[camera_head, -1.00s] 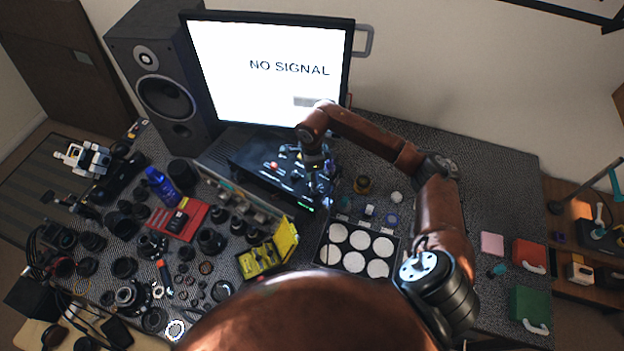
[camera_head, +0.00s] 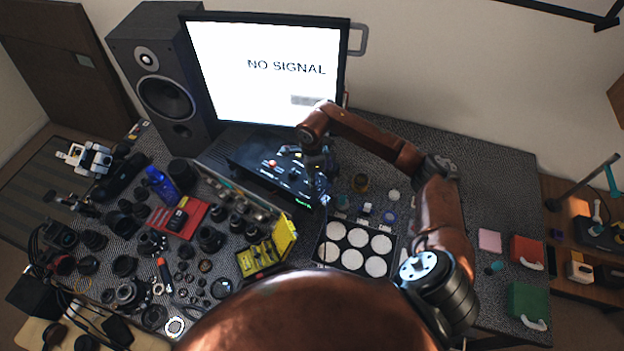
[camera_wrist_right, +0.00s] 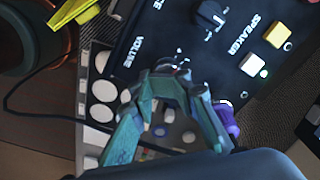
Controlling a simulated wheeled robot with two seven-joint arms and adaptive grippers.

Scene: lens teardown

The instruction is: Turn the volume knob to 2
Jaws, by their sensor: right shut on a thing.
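The black control box (camera_head: 270,166) stands below the monitor. It also fills much of the right wrist view (camera_wrist_right: 205,62), with the labels VOLUME and SPEAKER, a black knob (camera_wrist_right: 208,15) and square buttons. My right gripper (camera_head: 321,188) is at the box's right end. In the right wrist view the gripper's fingers (camera_wrist_right: 170,80) are shut beside the VOLUME label, on the volume knob (camera_wrist_right: 172,64). The fingers hide most of this knob, so its setting cannot be read. My left gripper is not in view.
The monitor (camera_head: 265,70) reads NO SIGNAL; a speaker (camera_head: 165,80) stands left of it. A tray with white discs (camera_head: 352,246), a yellow case (camera_head: 266,250) and several lens parts crowd the near table. The table's right part (camera_head: 500,190) is mostly clear.

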